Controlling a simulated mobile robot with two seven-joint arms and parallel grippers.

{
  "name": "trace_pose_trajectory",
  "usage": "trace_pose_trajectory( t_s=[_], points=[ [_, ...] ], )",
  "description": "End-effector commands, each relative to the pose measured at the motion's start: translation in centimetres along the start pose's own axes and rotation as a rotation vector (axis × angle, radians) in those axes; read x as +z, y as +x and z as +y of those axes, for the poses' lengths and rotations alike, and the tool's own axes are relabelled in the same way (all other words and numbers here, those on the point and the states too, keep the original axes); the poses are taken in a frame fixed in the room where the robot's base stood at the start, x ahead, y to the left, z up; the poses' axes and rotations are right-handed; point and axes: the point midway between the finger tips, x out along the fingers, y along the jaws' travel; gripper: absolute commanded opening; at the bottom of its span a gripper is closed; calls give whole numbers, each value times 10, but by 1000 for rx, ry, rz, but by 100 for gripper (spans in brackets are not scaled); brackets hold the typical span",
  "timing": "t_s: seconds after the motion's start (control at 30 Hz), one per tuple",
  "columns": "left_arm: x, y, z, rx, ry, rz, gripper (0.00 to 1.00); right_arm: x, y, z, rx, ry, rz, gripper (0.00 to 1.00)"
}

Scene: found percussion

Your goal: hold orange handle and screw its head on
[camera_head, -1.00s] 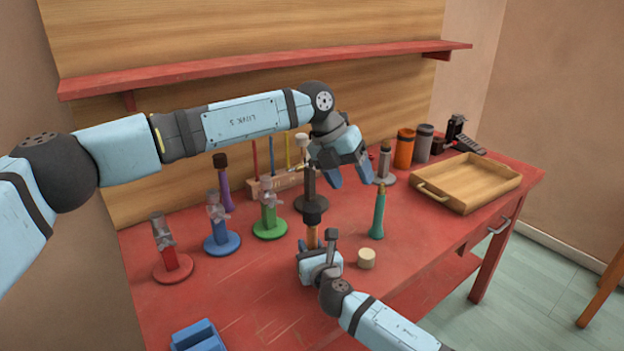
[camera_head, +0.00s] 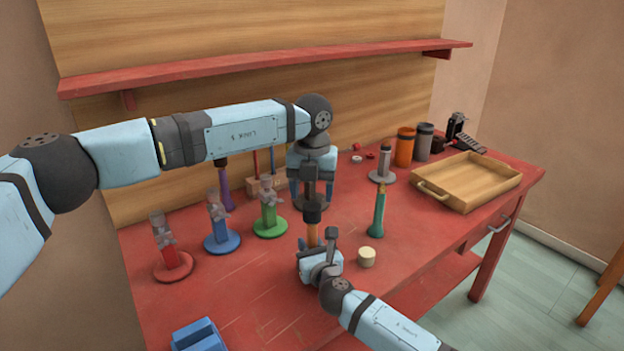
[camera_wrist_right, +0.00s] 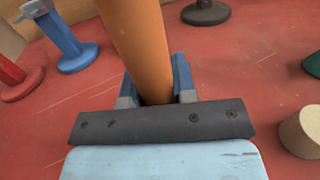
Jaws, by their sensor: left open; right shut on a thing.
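The orange handle (camera_head: 312,235) stands roughly upright in my right gripper (camera_head: 318,262), which is shut on it. In the right wrist view the handle (camera_wrist_right: 138,45) runs up out of frame from between the jaws (camera_wrist_right: 155,90). A black head (camera_head: 313,213) sits at the handle's top; I cannot tell how firmly it is joined. My left gripper (camera_head: 311,192) is open and points down, its two fingers spread just above the black head in the picture. A dark stand (camera_head: 301,203) shows behind the head, partly hidden by the left gripper.
A teal handle (camera_head: 377,215) and pale cylinder (camera_head: 366,257) stand to the right. Red (camera_head: 170,260), blue (camera_head: 222,240) and green (camera_head: 270,225) stands are at left. A wooden tray (camera_head: 470,180) sits at far right. The red tabletop at front centre is mostly clear.

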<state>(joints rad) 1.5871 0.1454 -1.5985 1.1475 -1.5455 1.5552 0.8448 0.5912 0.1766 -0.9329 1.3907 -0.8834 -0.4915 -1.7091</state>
Motion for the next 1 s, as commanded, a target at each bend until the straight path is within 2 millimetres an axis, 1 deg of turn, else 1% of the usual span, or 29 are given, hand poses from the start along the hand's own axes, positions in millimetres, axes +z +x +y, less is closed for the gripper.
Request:
trace_pose_trajectory(
  t_s=[0.03, 0.1, 0.3, 0.43, 0.7, 0.73, 0.93, 1.0],
  points=[
    [0, 9, 0, 0, 0, 2, 64, 0, 0, 0, 0, 0, 0, 0],
    [0, 20, 0, -1, 0, 2, 64, 0, 0, 0, 0, 0, 0, 0],
    [0, 44, 0, -1, 0, 0, 64, 0, 0, 0, 0, 0, 0, 0],
    [0, 51, 0, -1, 0, 0, 64, 0, 0, 0, 0, 0, 0, 0],
    [0, 52, 0, -1, 0, -1, 64, 0, 0, 0, 0, 0, 0, 0],
    [0, 52, 0, -1, 0, -1, 62, 0, 0, 0, 0, 0, 0, 0],
    [0, 52, 0, -1, 0, -1, 16, 0, 0, 0, 0, 0, 0, 0],
    [0, 52, 0, -1, 3, -1, 15, 0, 0, 0, 0, 0, 0, 0]
  ],
)
